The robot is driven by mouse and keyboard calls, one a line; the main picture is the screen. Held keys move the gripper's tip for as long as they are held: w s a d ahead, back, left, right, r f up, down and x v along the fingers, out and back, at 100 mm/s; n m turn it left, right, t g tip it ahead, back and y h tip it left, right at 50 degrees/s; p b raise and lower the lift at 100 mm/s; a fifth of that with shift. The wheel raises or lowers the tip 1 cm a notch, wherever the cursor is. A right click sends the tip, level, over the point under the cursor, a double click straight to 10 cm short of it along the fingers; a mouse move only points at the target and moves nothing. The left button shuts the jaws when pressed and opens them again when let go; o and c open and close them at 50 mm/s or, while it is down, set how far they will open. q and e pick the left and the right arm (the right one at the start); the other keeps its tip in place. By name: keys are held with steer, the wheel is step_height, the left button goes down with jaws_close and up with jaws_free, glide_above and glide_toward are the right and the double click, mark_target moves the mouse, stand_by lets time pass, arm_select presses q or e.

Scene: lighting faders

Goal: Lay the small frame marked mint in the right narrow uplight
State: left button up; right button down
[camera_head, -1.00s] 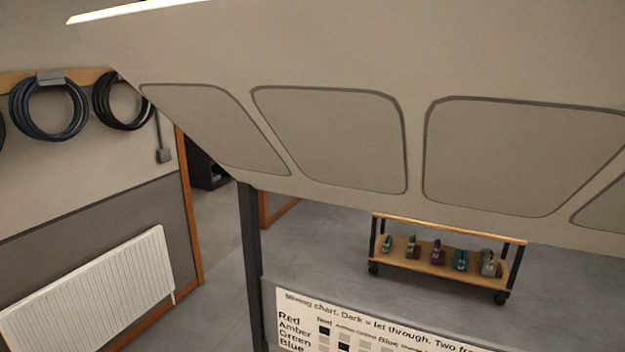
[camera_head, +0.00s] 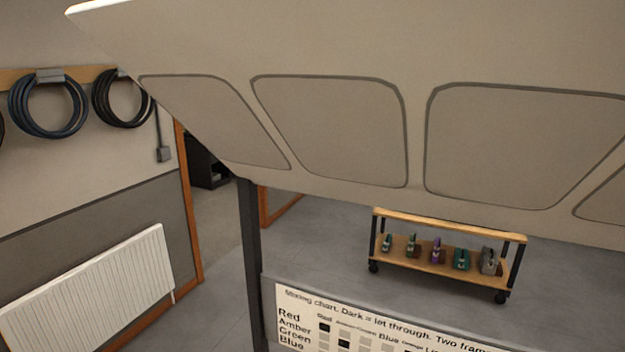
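No small frame marked mint and no narrow uplight can be made out in the head view. Neither of my grippers is in the picture. A mixing chart (camera_head: 360,325) stands at the bottom, cut off by the lower edge. Its rows read Red, Amber, Green and Blue, and its heading says dark means let through.
A large pale tilted panel (camera_head: 330,45) with rounded outlines fills the top. A dark post (camera_head: 253,260) stands below it. A low wheeled cart (camera_head: 450,222) holds several small items. A white radiator (camera_head: 90,290) and coiled cables (camera_head: 48,104) are at left. Grey floor (camera_head: 215,300) is clear.

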steer(key=shift+f, duration=0.3)
